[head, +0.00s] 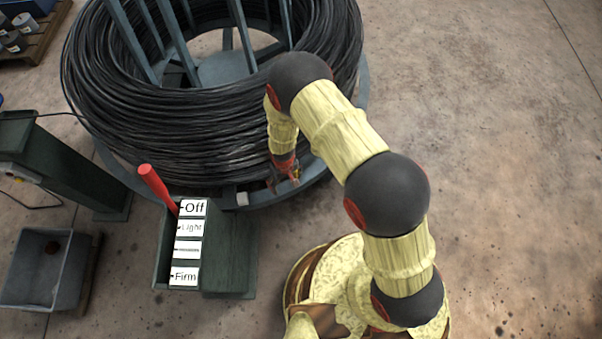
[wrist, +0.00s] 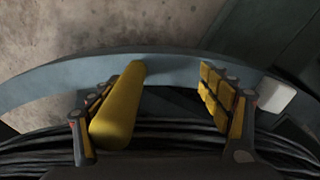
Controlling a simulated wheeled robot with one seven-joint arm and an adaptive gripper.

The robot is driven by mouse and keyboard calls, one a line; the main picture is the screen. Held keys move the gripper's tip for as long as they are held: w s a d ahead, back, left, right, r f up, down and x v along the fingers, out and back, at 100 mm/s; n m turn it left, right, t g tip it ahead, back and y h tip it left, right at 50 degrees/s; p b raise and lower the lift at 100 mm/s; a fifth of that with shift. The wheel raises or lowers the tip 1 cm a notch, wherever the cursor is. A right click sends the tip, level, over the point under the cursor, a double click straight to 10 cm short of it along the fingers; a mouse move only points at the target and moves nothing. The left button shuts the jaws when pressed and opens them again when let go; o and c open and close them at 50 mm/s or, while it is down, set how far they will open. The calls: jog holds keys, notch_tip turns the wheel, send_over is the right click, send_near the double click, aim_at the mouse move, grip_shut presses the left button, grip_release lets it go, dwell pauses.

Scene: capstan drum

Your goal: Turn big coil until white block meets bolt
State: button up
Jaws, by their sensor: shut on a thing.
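The big coil (head: 165,135) of black wire sits on a blue-grey round base with a rim (head: 330,185). The rim also crosses the wrist view (wrist: 60,80). A white block (head: 242,199) sits at the rim's front, left of my gripper (head: 287,183) in the head view; it also shows right of the fingers in the wrist view (wrist: 277,95). In the wrist view, my gripper (wrist: 160,112) has a yellow bar (wrist: 118,110) between its fingers, lying along the left one. A gap shows towards the right finger. I cannot make out the bolt.
A green box (head: 230,250) with a red lever (head: 158,188) and labels including Off, Light and Firm stands in front of the coil. A grey bin (head: 40,285) and a dark green post (head: 70,165) are at left. The floor at right is clear.

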aim_at(254, 199)
jog(key=shift+m, duration=0.3)
jog(key=s+a, duration=0.1)
jog(key=a, duration=0.3)
jog(key=s+a, duration=0.2)
jog(key=a, duration=0.3)
jog(key=s+a, duration=0.2)
jog(key=a, duration=0.2)
jog(key=shift+a+f+b, duration=0.1)
jog(key=shift+a+b, duration=0.2)
jog(key=shift+b, duration=0.1)
grip_shut()
jog(key=shift+c, duration=0.2)
grip_release()
jog(key=shift+s, duration=0.15)
jog(key=shift+o, duration=0.7)
jog(key=shift+d, duration=0.1)
jog(key=shift+o, duration=0.5)
notch_tip(254, 199, up, 12)
